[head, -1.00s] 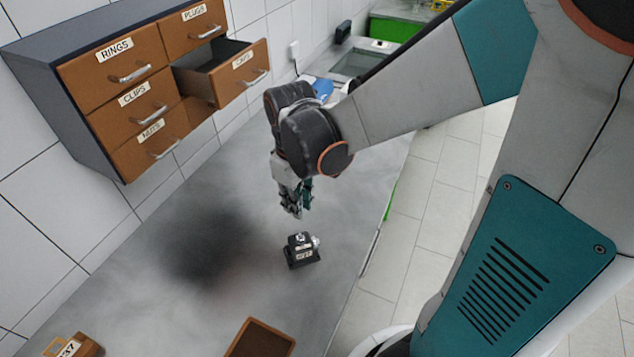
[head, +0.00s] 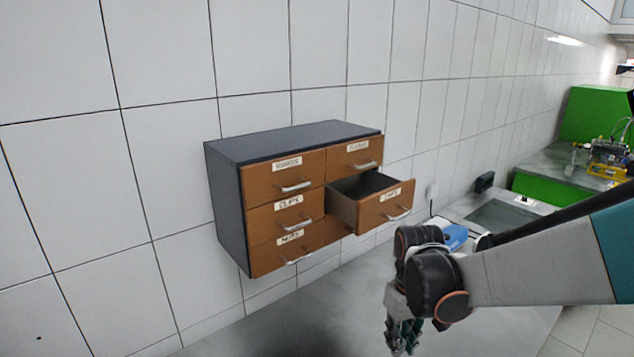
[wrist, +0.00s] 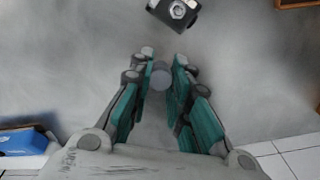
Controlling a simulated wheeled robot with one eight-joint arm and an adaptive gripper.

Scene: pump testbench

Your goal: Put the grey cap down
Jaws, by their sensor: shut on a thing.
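The grey cap (wrist: 160,75) shows in the wrist view as a small round grey piece between my fingertips. My gripper (wrist: 161,78) is shut on it, with teal-and-grey fingers on both sides, above the grey worktop (wrist: 85,70). In the head view my gripper (head: 402,345) is at the bottom edge, pointing down, and the cap cannot be made out there. A dark block with a light metal fitting (wrist: 177,12) stands on the worktop, apart from my fingertips, at the top of the wrist view.
A drawer cabinet (head: 225,195) with brown labelled fronts is at the wall; one right-hand drawer (head: 385,207) stands open. A blue object (head: 455,236) lies behind my arm. Worktop around the gripper is bare.

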